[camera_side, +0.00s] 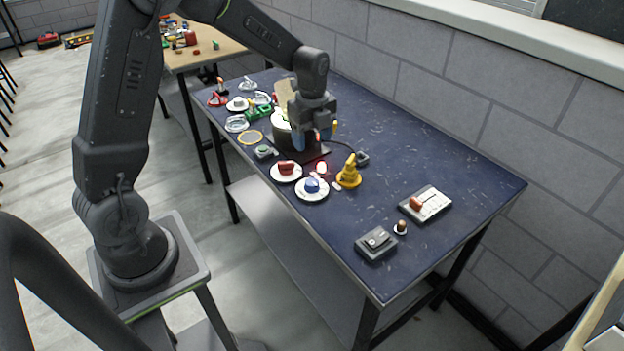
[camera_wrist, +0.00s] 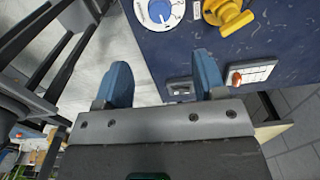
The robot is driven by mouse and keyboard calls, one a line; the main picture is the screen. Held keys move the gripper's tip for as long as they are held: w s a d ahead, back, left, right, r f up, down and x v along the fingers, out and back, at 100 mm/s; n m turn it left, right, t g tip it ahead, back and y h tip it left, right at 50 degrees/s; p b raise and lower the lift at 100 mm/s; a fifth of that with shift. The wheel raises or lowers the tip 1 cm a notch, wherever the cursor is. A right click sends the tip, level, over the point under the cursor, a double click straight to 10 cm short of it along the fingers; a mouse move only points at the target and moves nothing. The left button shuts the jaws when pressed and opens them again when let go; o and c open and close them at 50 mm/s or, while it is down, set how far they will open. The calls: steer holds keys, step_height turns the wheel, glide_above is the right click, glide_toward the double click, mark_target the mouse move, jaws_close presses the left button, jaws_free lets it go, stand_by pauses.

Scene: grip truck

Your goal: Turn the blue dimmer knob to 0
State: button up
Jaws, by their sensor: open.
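The blue dimmer knob (camera_side: 312,185) sits on a round white dial (camera_side: 304,196) near the table's front edge in the side view. In the wrist view the blue knob (camera_wrist: 159,10) is at the top, on its white dial (camera_wrist: 161,25), partly cut off by the frame edge. The pointer's reading is too small to tell. My gripper (camera_side: 315,135) is above the table, beyond the knob and apart from it. In the wrist view my gripper (camera_wrist: 163,80) has its two blue fingers wide apart with nothing between them.
A red knob on a white dial (camera_side: 286,169) stands left of the blue one; a yellow valve (camera_side: 348,173) stands right. A grey switch box (camera_side: 376,244) and a white panel with an orange handle (camera_side: 427,203) are further right. Several small items crowd the table's left end.

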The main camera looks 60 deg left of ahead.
mark_target(312, 182)
step_height(312, 182, down, 13)
steer(key=shift+f, duration=0.2)
stand_by(0.4)
steer(key=c, duration=0.9)
